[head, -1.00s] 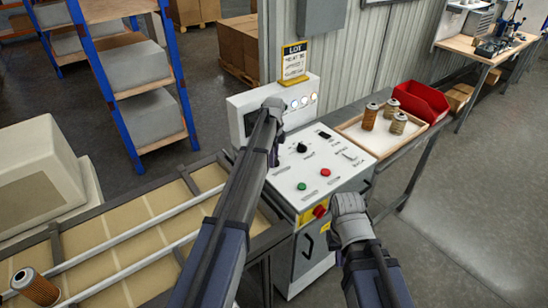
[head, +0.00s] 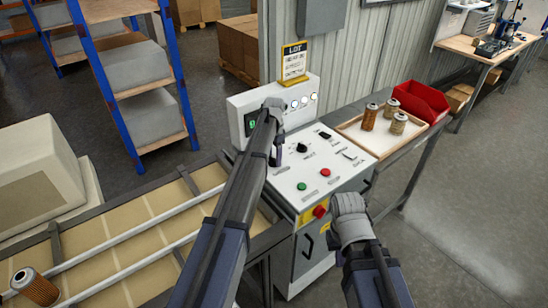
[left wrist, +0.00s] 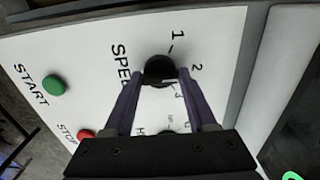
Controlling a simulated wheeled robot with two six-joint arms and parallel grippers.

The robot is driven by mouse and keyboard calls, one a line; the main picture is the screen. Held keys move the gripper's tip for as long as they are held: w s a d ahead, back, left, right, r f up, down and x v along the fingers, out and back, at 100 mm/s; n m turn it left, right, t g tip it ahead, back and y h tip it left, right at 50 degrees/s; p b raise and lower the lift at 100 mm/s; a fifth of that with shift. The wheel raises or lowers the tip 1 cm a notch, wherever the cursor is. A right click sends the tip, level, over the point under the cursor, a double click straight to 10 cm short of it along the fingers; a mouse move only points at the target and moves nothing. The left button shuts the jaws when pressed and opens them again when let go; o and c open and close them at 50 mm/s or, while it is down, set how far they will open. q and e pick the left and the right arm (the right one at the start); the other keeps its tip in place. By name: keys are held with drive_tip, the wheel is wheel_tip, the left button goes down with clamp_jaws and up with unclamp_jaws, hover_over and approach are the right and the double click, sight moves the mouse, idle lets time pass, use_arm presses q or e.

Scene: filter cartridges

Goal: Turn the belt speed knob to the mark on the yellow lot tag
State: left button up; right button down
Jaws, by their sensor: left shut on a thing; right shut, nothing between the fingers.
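The black speed knob (left wrist: 159,68) is in the left wrist view, beside the printed word "SPEED" and the numbers 1, 2 and 3. My left gripper (left wrist: 164,78) is shut on it, one finger on each side. The knob's pointer cannot be made out. My right gripper (head: 348,204) is shut and empty near the panel's front right.
A second black knob (head: 302,147), a green button (head: 301,187) and a red button (head: 325,172) are close by. A larger red button (head: 320,211) is on the front edge. A tray (head: 360,140) with cartridges and a red bin (head: 421,102) stand right.

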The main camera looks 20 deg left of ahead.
sight(274, 158)
use_arm(q)
drive_tip(key=n, duration=1.1)
drive_tip(key=shift+n, duration=0.4)
idle(0.4)
drive_tip(key=o, duration=1.4)
drive_tip(key=shift+c, duration=0.2)
drive_tip(key=shift+r, duration=0.15)
wheel_tip(274, 158, up, 8)
drive_tip(key=p, duration=0.8)
drive_tip(key=shift+f, duration=0.2)
